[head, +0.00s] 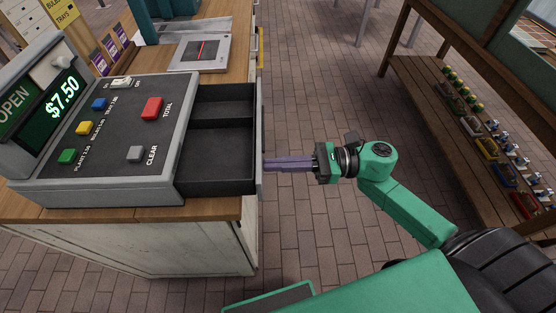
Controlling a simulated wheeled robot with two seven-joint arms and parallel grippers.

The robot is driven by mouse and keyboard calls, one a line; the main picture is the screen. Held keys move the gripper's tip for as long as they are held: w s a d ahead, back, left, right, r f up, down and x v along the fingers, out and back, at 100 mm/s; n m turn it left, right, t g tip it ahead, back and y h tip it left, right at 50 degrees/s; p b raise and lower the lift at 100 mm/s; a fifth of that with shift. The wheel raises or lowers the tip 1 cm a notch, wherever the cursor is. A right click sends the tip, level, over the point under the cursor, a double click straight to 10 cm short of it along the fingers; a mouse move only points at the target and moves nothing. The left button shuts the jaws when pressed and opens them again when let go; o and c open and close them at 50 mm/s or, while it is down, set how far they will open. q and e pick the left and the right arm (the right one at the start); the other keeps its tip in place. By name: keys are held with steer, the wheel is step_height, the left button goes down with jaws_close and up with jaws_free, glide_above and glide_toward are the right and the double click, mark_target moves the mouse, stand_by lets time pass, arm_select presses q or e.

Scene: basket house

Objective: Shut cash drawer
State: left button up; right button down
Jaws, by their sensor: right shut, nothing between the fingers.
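The cash drawer (216,172) is pulled open from the right side of the cash register (112,135) on the wooden counter. It is dark inside, empty, and split into compartments by a divider. Its grey front panel (261,130) stands upright at the right end. My right gripper (266,163) is shut and empty, its purple fingers pointing left. The fingertips are at the outer face of the drawer front, near its lower end; I cannot tell for sure whether they touch. My left gripper is not in view.
The register screen (62,97) reads $7.50. A scanner plate (202,51) lies on the counter (160,213) behind the register. A wooden shelf (440,110) with several small items stands at the right. Brick floor between counter and shelf is clear.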

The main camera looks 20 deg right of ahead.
steer(key=b, duration=0.4)
glide_toward(207, 175)
steer(key=shift+w+a+r, duration=0.15)
steer(key=shift+a+r, duration=0.35)
steer(key=shift+r, duration=0.1)
steer(key=shift+w+a+r, duration=0.15)
steer(key=shift+a+r, duration=0.35)
steer(key=shift+r, duration=0.15)
steer(key=b+x, duration=0.1)
steer(key=x, duration=0.6)
steer(key=shift+w+a+r+b, duration=0.1)
steer(key=shift+a+r+b, duration=0.1)
steer(key=shift+a+b, duration=0.15)
steer(key=shift+r, duration=0.1)
steer(key=shift+a, duration=0.1)
